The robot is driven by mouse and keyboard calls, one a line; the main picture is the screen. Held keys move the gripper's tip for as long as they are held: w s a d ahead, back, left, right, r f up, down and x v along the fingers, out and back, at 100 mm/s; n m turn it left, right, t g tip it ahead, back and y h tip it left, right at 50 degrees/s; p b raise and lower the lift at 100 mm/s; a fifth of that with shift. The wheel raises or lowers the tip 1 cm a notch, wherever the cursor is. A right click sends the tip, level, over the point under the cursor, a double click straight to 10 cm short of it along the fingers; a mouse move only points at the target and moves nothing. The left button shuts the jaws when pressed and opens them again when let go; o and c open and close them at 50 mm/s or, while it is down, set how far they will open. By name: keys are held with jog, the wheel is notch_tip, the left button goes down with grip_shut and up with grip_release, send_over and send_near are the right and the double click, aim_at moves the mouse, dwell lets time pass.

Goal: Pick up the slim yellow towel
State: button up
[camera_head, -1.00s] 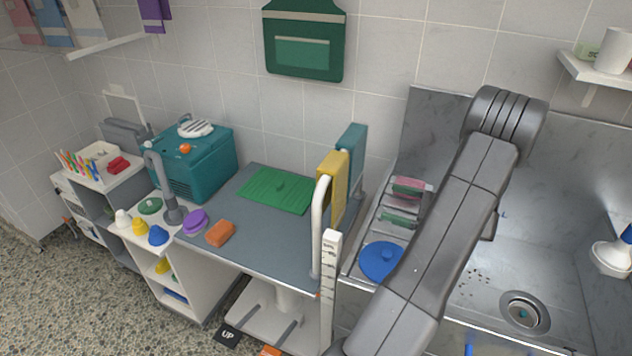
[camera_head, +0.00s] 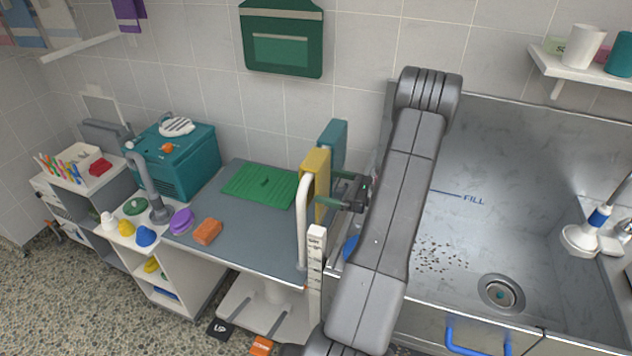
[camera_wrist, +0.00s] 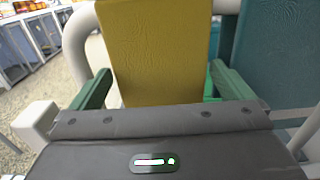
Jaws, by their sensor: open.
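The slim yellow towel (camera_head: 315,182) hangs over a white rail at the right end of the grey grooming table. In the wrist view the yellow towel (camera_wrist: 153,50) stands upright between my two green-tipped fingers. My gripper (camera_head: 345,192) is right beside the towel, on its right side in the head view. In the wrist view my gripper (camera_wrist: 160,85) is open, with a finger on each side of the towel; whether either touches it I cannot tell. A teal towel (camera_head: 332,145) hangs just behind the yellow one, and it also shows at the right of the wrist view (camera_wrist: 275,60).
The white rail (camera_head: 302,225) stands at the grey table's (camera_head: 255,235) right end. A white marked post (camera_head: 315,260) is close in front. The steel sink (camera_head: 480,215) lies to the right. A green mat (camera_head: 262,185) and an orange block (camera_head: 207,231) lie on the table.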

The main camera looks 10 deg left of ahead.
jog(key=shift+a, duration=0.25)
jog(key=c, duration=0.7)
jog(key=shift+r, duration=0.1)
